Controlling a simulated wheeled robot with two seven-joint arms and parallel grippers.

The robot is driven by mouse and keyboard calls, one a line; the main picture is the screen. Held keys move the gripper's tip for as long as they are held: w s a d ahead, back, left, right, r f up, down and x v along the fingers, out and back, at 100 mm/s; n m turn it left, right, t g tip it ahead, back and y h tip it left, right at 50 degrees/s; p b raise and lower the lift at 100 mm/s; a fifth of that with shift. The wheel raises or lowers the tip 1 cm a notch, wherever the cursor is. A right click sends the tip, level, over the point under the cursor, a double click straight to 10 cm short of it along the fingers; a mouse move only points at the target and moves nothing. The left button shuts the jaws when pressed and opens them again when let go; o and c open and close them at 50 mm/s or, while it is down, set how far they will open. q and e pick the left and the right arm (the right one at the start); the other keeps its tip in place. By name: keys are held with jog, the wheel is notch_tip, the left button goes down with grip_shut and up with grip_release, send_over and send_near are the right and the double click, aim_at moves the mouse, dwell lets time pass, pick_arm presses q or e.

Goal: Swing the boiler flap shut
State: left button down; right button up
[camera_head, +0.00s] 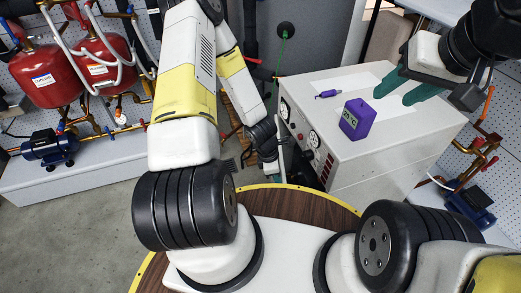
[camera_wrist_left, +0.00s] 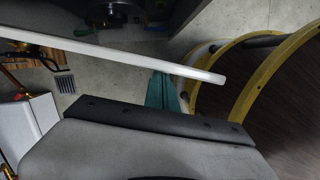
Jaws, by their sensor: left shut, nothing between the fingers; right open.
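The boiler (camera_head: 347,150) is a white cabinet with gauges on its front, right of centre in the head view. A thin white strip (camera_head: 280,148) stands out at its front left, apparently the flap seen nearly edge-on and open. In the left wrist view the flap (camera_wrist_left: 120,58) is a long white bar crossing in front of my fingers. My left gripper (camera_head: 267,150) is beside the flap, shut and empty; its teal fingers (camera_wrist_left: 163,90) are partly hidden by the bar. Whether they touch it I cannot tell. My right gripper (camera_head: 410,85) is open above the boiler top.
A purple thermometer block (camera_head: 357,119) reading 28 °C and a small purple object (camera_head: 328,94) lie on the boiler top. Red tanks (camera_head: 47,76), copper pipes and a blue pump (camera_head: 50,147) stand at the left. Another blue pump (camera_head: 471,205) is at the right.

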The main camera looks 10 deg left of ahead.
pick_arm(q)
jog(key=w+d+n, duration=0.2)
jog(key=d, duration=0.4)
jog(key=shift+d, duration=0.3)
jog(key=shift+w, duration=0.1)
